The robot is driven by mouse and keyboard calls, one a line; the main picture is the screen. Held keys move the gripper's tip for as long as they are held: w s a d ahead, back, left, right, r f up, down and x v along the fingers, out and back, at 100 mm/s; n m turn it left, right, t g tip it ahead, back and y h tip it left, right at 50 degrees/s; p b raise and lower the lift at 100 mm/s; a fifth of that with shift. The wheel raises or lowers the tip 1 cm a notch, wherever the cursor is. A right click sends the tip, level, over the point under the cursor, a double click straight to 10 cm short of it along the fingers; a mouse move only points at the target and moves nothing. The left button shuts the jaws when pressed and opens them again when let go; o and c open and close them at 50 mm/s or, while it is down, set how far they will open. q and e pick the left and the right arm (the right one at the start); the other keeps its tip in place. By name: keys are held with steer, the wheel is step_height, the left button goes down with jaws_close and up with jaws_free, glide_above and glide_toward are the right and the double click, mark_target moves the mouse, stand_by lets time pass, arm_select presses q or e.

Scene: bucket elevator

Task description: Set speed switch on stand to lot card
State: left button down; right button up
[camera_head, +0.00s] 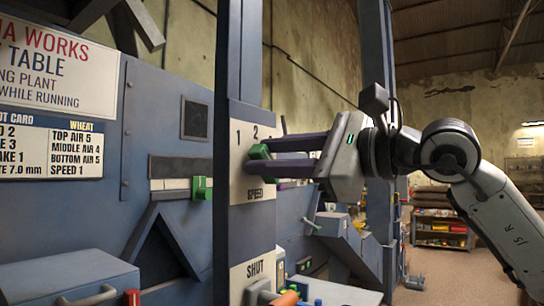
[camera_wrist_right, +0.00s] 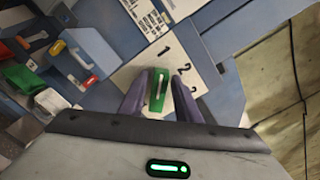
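The lot card (camera_head: 52,146) on the blue panel at the left reads WHEAT, with SPEED 1 in its last line. The speed switch, a green knob (camera_head: 259,153), sits on a white plate (camera_head: 240,187) marked SPEED on the stand's post; 1 and 2 show above it. My right gripper (camera_head: 268,156) reaches in from the right with its dark fingers on both sides of the knob. In the right wrist view the knob (camera_wrist_right: 158,92) fills the gap between the fingertips, below the numeral 1. My left gripper is out of view.
Another green knob (camera_head: 202,189) sits on the panel left of the post. Below the speed plate is a plate marked SHUT (camera_head: 254,270), with an orange-ended handle (camera_head: 284,299) near it. A blue box (camera_head: 70,281) with a handle stands at lower left.

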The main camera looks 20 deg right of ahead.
steer(key=shift+o, duration=0.5)
steer(key=shift+s+d, duration=0.2)
steer(key=b+v, duration=0.2)
steer(key=v, duration=0.7)
steer(key=shift+s+d, duration=0.2)
steer(key=shift+s, duration=0.1)
steer(key=shift+f, duration=0.1)
